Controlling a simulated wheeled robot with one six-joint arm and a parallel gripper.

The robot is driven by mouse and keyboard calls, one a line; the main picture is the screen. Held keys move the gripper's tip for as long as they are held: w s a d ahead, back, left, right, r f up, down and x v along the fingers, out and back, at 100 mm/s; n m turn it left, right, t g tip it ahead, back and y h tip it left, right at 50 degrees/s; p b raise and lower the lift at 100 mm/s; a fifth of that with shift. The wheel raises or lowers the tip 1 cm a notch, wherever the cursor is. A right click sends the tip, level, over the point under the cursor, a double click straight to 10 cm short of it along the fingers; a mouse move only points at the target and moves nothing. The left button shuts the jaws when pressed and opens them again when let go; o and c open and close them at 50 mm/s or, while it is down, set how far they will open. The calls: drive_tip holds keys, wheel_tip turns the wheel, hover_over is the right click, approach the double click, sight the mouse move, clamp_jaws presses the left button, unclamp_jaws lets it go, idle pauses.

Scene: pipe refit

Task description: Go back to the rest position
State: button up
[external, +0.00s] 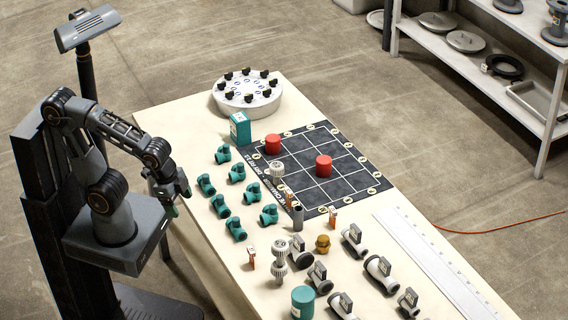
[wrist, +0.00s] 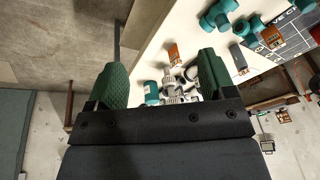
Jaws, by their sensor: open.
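My gripper (external: 177,205) hangs beside the left edge of the table in the external view, with my arm folded close to its column. In the wrist view the two green-padded fingers of my gripper (wrist: 165,85) stand wide apart, with nothing held between them. The table (external: 190,240) lies to the right of my gripper. Teal valve fittings (external: 206,184) stand on the table nearest to it, apart from the fingers. Grey and teal fittings (wrist: 175,82) show beyond the fingertips in the wrist view.
A dark grid mat (external: 345,185) holds two red cylinders (external: 323,166). A round white carousel (external: 247,97) stands at the table's far end. Grey valves (external: 380,273) and a long white rail (external: 430,260) are at the near right. A shelf (external: 470,65) stands behind. Floor around the table is mostly clear.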

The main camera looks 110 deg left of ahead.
drive_tip(key=shift+s+d+n+h, duration=0.25)
drive_tip(key=shift+s+n+h, duration=0.15)
drive_tip(key=shift+n, duration=0.3)
drive_tip(key=shift+r+p, duration=0.7)
drive_tip(key=shift+r, duration=0.25)
